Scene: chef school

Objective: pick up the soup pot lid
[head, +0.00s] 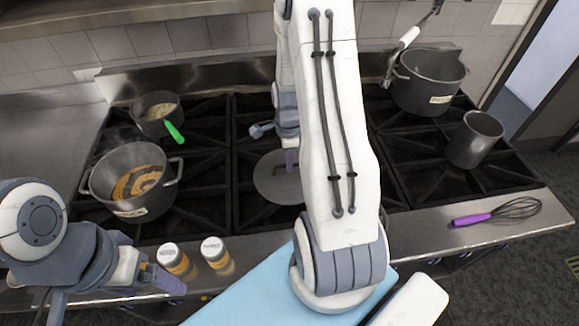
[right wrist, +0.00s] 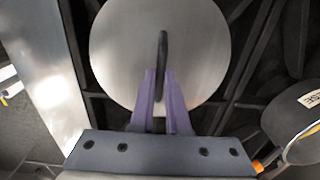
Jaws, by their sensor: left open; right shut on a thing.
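The soup pot lid (head: 270,180) is a flat round grey metal disc over the middle burners of the stove, partly hidden by my right arm in the head view. In the right wrist view the lid (right wrist: 118,50) shows with a dark upright handle (right wrist: 162,60). My right gripper (right wrist: 160,78) has purple fingers shut on that handle. The right gripper also shows in the head view (head: 290,160). I cannot tell whether the lid rests on the grates or hangs just above them. My left gripper (head: 165,278) is open and empty at the lower left, near the seasoning bottles.
A large pot (head: 428,95) and a metal canister (head: 474,152) stand at right. Two bottles (head: 172,256) (head: 213,249), a purple-handled whisk (head: 470,219) and a blue board (head: 250,296) lie along the front.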

